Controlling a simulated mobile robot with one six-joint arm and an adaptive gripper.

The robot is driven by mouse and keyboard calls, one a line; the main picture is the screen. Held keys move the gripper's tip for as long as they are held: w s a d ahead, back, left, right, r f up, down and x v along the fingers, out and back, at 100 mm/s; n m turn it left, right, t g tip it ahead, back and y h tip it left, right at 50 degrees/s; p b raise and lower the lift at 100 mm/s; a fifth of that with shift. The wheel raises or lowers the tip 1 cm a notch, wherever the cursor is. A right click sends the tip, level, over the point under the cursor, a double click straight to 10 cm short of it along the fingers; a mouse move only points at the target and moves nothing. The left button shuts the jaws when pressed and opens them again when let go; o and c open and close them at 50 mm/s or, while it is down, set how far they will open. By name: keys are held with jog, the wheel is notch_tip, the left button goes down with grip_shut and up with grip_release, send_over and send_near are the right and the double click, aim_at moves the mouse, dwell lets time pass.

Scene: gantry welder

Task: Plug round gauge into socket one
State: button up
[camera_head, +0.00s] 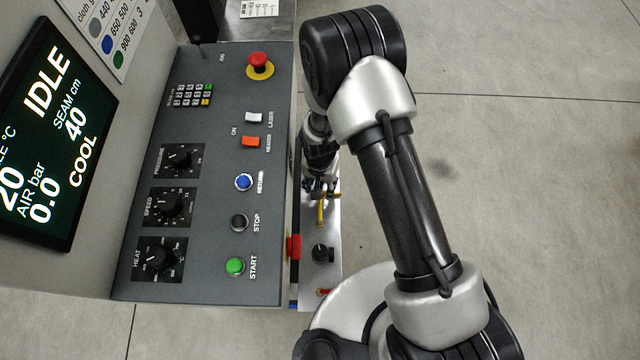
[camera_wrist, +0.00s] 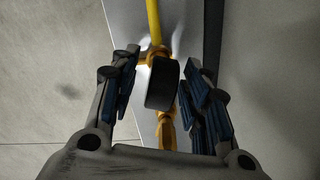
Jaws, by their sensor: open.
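The dark round part between my fingers looks like the round gauge (camera_wrist: 162,84), seen nearly edge-on in the wrist view. My gripper (camera_wrist: 166,80) is open, one blue-padded finger on each side of it. A small gap shows at each side, wider on the left. A yellow pipe (camera_wrist: 154,22) with brass-coloured fittings runs behind the gauge along a pale metal surface. In the head view my gripper (camera_head: 321,190) is small and partly hidden by my arm, above the yellow part (camera_head: 321,212). I cannot make out socket one.
The control console (camera_head: 210,275) stands left of my gripper, with buttons, dials and a red emergency stop (camera_head: 258,62). A narrow light panel (camera_head: 333,225) along its side carries a black round fitting (camera_head: 320,253). A red part (camera_head: 294,246) sits at the console edge. Open floor lies right.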

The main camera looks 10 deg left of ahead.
notch_tip(320, 180, up, 12)
dwell(0.6)
jog(key=d+r+t, duration=0.1)
jog(key=d+r, duration=0.5)
jog(key=r, duration=0.4)
jog(key=d+r+t, duration=0.1)
jog(key=d+r, duration=0.4)
jog(key=r, duration=0.6)
jog(key=s+d+r+n+t, duration=0.1)
jog(key=s+d+r+t, duration=0.1)
jog(key=s+d+r, duration=0.9)
jog(key=s+d, duration=0.2)
jog(key=s, duration=0.1)
jog(key=shift+s+r+t, duration=0.3)
jog(key=shift+s+r, duration=0.05)
